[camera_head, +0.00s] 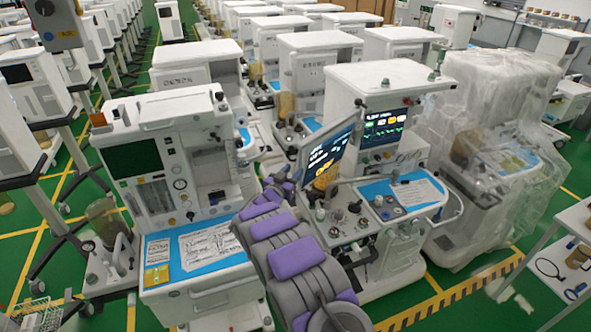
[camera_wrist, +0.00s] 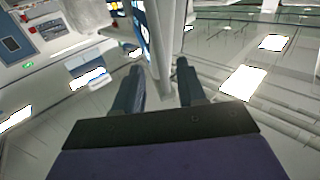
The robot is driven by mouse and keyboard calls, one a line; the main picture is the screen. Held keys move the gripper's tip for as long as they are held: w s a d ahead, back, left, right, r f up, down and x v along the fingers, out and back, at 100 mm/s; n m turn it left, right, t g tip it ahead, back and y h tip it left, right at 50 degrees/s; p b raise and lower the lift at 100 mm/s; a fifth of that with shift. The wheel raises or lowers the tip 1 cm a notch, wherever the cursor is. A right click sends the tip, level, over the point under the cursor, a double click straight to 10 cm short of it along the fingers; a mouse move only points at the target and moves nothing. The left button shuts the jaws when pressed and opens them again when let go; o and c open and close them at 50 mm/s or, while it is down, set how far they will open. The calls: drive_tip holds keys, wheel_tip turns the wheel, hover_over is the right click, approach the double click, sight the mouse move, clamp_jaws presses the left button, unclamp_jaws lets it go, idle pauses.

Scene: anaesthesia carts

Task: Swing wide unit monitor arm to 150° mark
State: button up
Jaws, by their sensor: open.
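The wide unit (camera_head: 372,95) is a white cart with a lit waveform screen, right of centre in the head view. Its swing monitor (camera_head: 328,160) is a tilted lit panel in front of the unit's left side. My gripper (camera_head: 284,184) is close to the monitor's left edge. In the wrist view my gripper (camera_wrist: 160,75) is open. A pale upright edge, seemingly the monitor's (camera_wrist: 160,45), runs between its two fingers, with the lit screen on its left. I cannot tell whether either finger touches it. The monitor's arm is mostly hidden, and I cannot make out a 150° mark.
Another anaesthesia cart (camera_head: 165,180) stands close on the left. A plastic-wrapped unit (camera_head: 490,150) stands close on the right. The wide unit's worktop (camera_head: 340,232) carries knobs and fittings below the monitor. Green floor with yellow-black tape (camera_head: 440,305) is clear at the front right.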

drive_tip(key=b+v, duration=0.1)
drive_tip(key=v, duration=1.2)
drive_tip(key=shift+b, duration=0.35)
drive_tip(key=shift+w+a, duration=0.1)
drive_tip(key=s+d+f+n+g+y+b, duration=0.1)
drive_tip(key=s+d+g+b, duration=0.5)
drive_tip(key=s, duration=1.1)
drive_tip(key=s+d+f+n+g+y+b, duration=0.2)
drive_tip(key=s+d, duration=0.7)
drive_tip(key=s, duration=0.9)
drive_tip(key=s+d+f+n+g+y+b, duration=0.2)
drive_tip(key=s+d+f+g+y+b, duration=0.2)
drive_tip(key=s, duration=1.3)
drive_tip(key=d+f+g+b, duration=0.3)
drive_tip(key=g+b, duration=0.3)
drive_tip(key=shift+s+d+y, duration=0.2)
drive_tip(key=shift+s+y, duration=0.1)
drive_tip(key=shift+y, duration=0.1)
